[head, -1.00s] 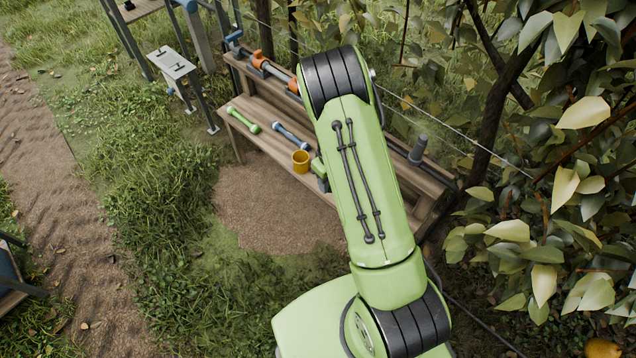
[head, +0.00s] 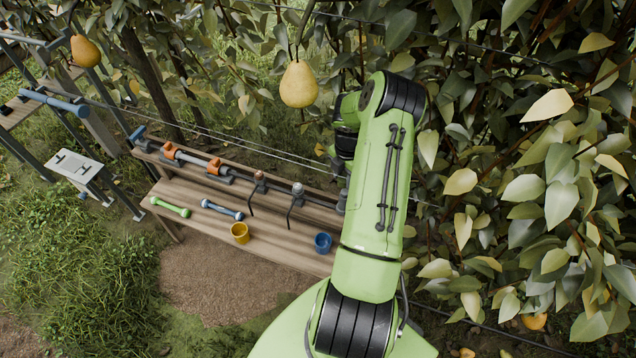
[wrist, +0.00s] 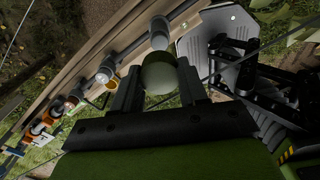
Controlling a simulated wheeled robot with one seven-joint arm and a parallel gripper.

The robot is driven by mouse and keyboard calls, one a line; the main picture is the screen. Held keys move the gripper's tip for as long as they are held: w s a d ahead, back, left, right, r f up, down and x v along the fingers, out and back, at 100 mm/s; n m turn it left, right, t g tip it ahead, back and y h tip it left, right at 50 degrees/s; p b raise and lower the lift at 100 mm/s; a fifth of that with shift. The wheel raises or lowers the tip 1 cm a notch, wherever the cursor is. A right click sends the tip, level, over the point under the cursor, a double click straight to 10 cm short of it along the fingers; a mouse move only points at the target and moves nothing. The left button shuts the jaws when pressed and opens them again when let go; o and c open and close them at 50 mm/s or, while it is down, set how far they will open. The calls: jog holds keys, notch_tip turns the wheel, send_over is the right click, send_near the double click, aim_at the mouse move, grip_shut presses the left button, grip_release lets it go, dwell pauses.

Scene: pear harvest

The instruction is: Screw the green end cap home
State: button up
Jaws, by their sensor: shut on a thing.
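In the wrist view my gripper (wrist: 158,68) is shut on a rounded olive-green piece, which looks like the green end cap (wrist: 160,76). It sits between the two dark fingers. A grey cylinder (wrist: 159,33) stands just beyond the cap; I cannot tell whether they touch or whether any thread is engaged. In the head view my arm hides the fingers and the cap. A grey upright post (head: 342,201) shows partly beside my arm at the bench's right.
A pear (head: 299,84) hangs near my arm; leaves crowd the right.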

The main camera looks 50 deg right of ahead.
aim_at(345, 192)
jog(key=shift+w+d+r, duration=0.25)
jog(key=shift+w+d, duration=0.1)
jog(key=shift+s+n, duration=0.3)
jog(key=shift+s, duration=0.2)
jog(key=shift+s+f+b, duration=0.25)
jog(key=shift+s+b, duration=0.05)
jog(key=f, duration=0.1)
jog(key=f+b, duration=0.1)
jog(key=shift+w+f, duration=0.3)
jog(key=shift+w, duration=0.1)
jog(key=shift+s+f+b, duration=0.2)
jog(key=shift+f+b, duration=0.25)
jog(key=shift+f, duration=0.1)
jog(key=shift+w, duration=0.1)
jog(key=shift+f+b, duration=0.2)
jog(key=shift+b, duration=0.15)
jog(key=shift+f+b, duration=0.3)
jog(key=shift+f, duration=0.05)
